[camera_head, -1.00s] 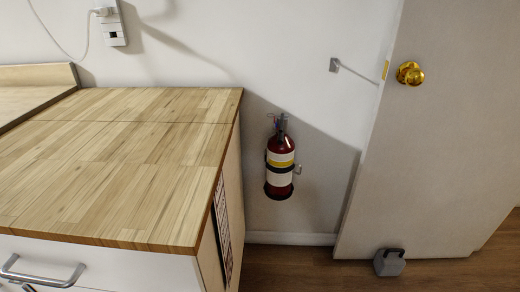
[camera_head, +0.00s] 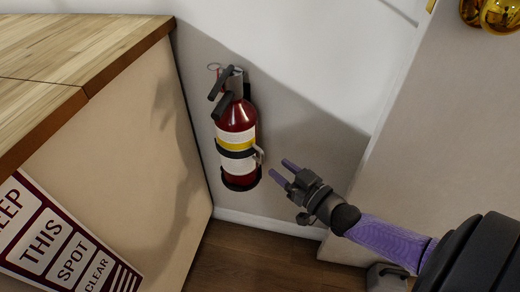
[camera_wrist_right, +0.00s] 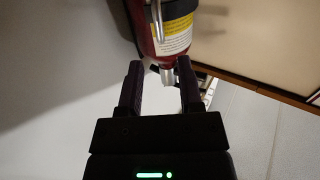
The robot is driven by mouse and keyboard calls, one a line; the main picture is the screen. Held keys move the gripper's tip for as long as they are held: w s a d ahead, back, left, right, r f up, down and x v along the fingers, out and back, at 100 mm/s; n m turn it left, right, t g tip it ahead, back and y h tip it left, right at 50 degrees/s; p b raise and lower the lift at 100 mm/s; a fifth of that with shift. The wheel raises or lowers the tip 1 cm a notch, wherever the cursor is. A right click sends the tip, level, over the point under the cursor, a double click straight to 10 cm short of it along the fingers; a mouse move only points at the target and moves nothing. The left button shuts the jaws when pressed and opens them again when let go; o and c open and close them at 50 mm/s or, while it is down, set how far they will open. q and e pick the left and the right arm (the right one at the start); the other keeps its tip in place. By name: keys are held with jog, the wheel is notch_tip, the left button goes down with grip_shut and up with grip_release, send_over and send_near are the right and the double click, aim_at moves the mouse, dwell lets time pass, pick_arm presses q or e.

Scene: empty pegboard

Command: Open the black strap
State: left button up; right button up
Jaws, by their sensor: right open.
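A red fire extinguisher (camera_head: 238,118) with a yellow and white label hangs upright on the wall. The black strap (camera_head: 237,154) runs around its body, with a small metal latch (camera_head: 259,155) on its right side. My right gripper (camera_head: 281,172) is open and empty, just right of and slightly below the latch, apart from it. In the right wrist view the extinguisher (camera_wrist_right: 170,30) is ahead of the open fingers (camera_wrist_right: 160,85), and a pale metal piece shows between the fingertips. My left gripper is not in view.
A wooden-topped cabinet (camera_head: 145,110) stands close on the left, with a "keep this spot clear" sign (camera_head: 65,245) on its side. A door (camera_head: 440,120) with a gold knob (camera_head: 498,14) is at the right. A grey weight (camera_head: 386,278) sits on the floor, partly behind my arm.

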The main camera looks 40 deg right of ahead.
aim_at(263, 157)
jog(key=w+b, duration=0.1)
jog(key=w, duration=0.1)
jog(key=w+b, duration=0.1)
jog(key=w, duration=0.1)
jog(key=w+a+b, duration=0.1)
jog(key=w, duration=0.2)
jog(key=shift+f, duration=0.15)
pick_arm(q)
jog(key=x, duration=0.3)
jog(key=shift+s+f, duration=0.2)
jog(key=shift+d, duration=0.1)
pick_arm(e)
jog(key=shift+c, duration=1)
grip_shut()
